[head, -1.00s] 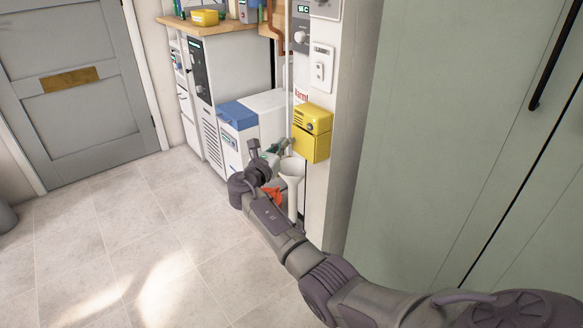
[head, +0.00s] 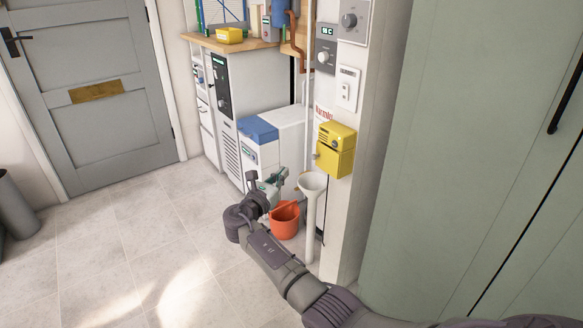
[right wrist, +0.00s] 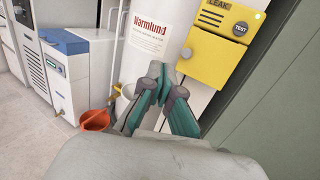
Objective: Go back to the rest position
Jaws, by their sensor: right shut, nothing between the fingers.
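My right arm comes in from the lower right in the head view. Its gripper (head: 270,186) is out in front of the white cabinet with the blue lid, just left of the white funnel-topped pipe. In the right wrist view the right gripper (right wrist: 157,72) has its green-padded fingers closed together at the tips. Nothing shows between them. My left gripper is in neither view.
An orange bucket (head: 285,221) stands on the floor beside the white funnel-topped pipe (head: 312,184). A yellow leak box (head: 336,150) hangs on the wall. A tall green cupboard (head: 455,150) is at right. Tiled floor (head: 120,235) at left is clear.

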